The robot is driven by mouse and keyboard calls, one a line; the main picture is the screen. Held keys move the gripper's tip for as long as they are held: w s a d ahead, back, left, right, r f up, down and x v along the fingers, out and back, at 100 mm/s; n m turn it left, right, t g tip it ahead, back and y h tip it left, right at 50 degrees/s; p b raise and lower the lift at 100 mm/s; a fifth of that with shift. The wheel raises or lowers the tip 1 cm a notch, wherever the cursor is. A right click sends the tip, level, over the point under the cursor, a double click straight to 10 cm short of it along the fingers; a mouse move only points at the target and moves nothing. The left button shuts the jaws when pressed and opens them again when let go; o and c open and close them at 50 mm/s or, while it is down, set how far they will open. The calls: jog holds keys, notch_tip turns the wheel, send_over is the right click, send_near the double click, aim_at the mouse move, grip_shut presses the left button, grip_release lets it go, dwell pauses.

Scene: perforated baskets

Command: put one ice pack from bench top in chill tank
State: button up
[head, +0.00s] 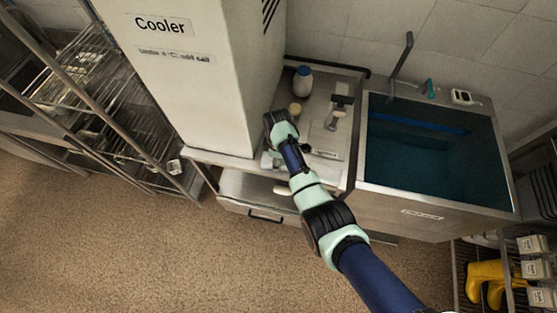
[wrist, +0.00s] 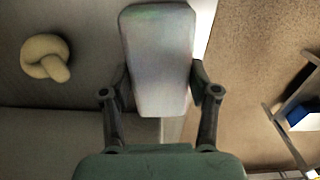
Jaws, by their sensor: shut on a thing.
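My gripper (wrist: 163,88) is shut on a pale grey-white slab, the ice pack (wrist: 160,50), which stands out between the two fingers in the wrist view. In the head view my gripper (head: 271,158) is low at the front left of the bench top (head: 318,132), close to the cooler; the ice pack cannot be made out clearly there. The chill tank (head: 432,196) is the steel basin with dark blue liquid, to the right of the bench top and apart from my gripper.
A tall white Cooler cabinet (head: 195,75) stands left of my gripper. A cream knot-shaped thing (wrist: 46,58) lies left in the wrist view. A tap (head: 400,58) rises behind the tank.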

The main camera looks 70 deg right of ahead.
notch_tip(320, 180, up, 13)
jog(key=p, duration=1.3)
